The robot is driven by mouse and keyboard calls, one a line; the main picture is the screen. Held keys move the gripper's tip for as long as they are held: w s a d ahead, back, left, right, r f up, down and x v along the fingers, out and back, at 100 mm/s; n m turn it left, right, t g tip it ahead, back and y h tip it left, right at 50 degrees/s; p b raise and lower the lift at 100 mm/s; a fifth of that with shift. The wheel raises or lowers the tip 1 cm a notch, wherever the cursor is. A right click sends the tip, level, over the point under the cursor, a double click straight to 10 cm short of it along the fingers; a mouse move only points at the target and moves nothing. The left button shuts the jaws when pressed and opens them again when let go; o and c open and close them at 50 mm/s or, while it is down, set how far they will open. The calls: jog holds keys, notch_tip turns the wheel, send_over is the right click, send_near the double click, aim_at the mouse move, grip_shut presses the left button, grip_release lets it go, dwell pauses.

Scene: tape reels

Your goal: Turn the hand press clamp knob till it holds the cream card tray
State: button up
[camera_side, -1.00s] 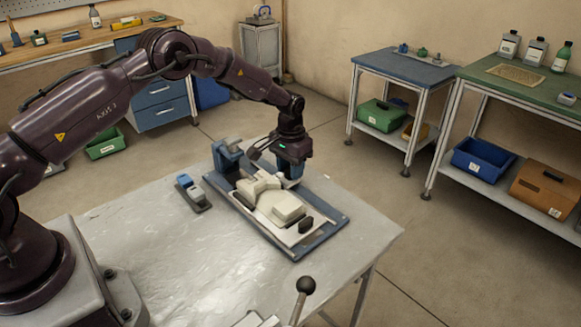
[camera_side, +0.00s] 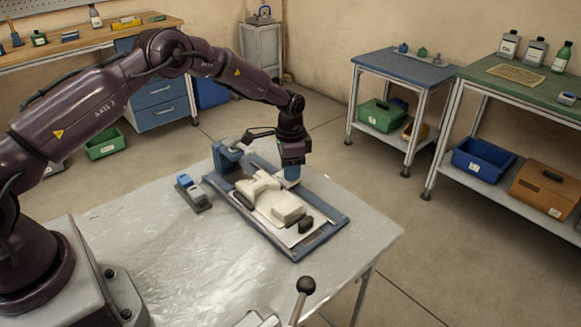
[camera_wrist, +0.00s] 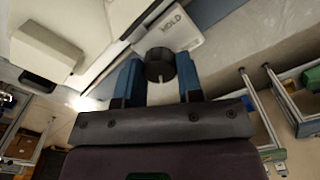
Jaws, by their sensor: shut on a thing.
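The hand press (camera_side: 228,158) stands on the table with a blue frame and a pale bed. The cream card tray (camera_side: 288,208) lies on the bed, with dark grips; its edge also shows at upper left in the wrist view (camera_wrist: 45,45). My gripper (camera_side: 291,175) points down at the far right side of the press. In the wrist view, my gripper (camera_wrist: 159,70) has its two blue fingers shut on the black round clamp knob (camera_wrist: 160,62). A pale mark shows on the knob. A pale plate lettered HOLD (camera_wrist: 182,28) lies beside it. The clamp's contact with the tray is hidden.
A small blue and grey device (camera_side: 193,192) sits left of the press. A black-balled lever (camera_side: 305,286) rises at the table's front edge. The table's left and middle surface (camera_side: 140,235) is clear. Side benches stand well away at right.

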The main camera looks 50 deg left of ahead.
dwell(0.4)
jog(key=o, duration=0.6)
jog(key=shift+o, duration=0.2)
jog(key=shift+r, duration=0.1)
notch_tip(320, 180, up, 13)
jog(key=s+d+r+n+t, duration=0.2)
jog(key=s+r, duration=0.4)
jog(key=s, duration=0.5)
jog(key=s+d+r+n+t, duration=0.1)
jog(key=s+r, duration=0.4)
jog(key=s, duration=0.6)
jog(key=s+d+r+n+t, duration=0.2)
jog(key=s+r, duration=0.4)
jog(key=s, duration=0.6)
jog(key=shift+d+r+n+t, duration=0.35)
jog(key=shift+d+n, duration=0.1)
jog(key=shift+n, duration=0.15)
